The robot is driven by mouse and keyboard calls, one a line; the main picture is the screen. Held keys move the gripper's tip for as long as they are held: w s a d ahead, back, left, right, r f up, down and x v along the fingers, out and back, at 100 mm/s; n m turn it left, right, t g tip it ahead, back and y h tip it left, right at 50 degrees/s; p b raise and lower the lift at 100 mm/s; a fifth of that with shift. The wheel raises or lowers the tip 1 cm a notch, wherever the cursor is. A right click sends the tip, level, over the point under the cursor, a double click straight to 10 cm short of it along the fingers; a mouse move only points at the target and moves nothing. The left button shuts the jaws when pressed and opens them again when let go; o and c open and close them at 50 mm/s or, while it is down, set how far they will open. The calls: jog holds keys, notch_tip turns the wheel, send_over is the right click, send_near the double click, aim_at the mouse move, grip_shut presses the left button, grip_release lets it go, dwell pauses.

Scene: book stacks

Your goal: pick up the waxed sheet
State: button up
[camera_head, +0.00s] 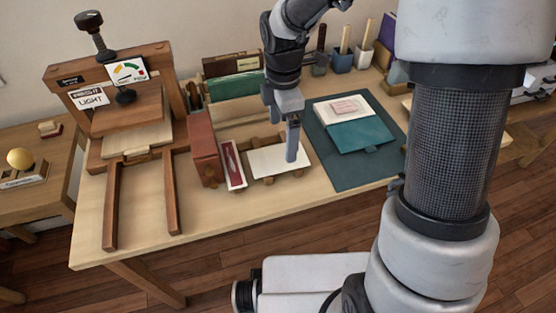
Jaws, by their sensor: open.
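A pale cream sheet (270,161), which looks like the waxed sheet, lies flat on a small wooden rack (301,171) near the middle of the table. My gripper (283,141) points down over the sheet's back right part, its jaws apart and nothing seen between them. The nearer finger hides a strip of the sheet toward its right end. I cannot tell whether that fingertip touches the sheet or hovers above it.
A narrow red-edged tray (233,166) and a brown box (203,150) stand close left of the rack. A wooden press (130,110) fills the table's left side. A teal folder (355,137) lies on a dark mat (343,175) to the right. The front left tabletop is clear.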

aim_at(283, 157)
jog(key=shift+s+f+b, duration=0.15)
jog(key=shift+f+b, duration=0.9)
jog(key=shift+f, duration=2.05)
jog(key=shift+c, duration=0.5)
jog(key=shift+r, duration=0.1)
jog(key=c, duration=1)
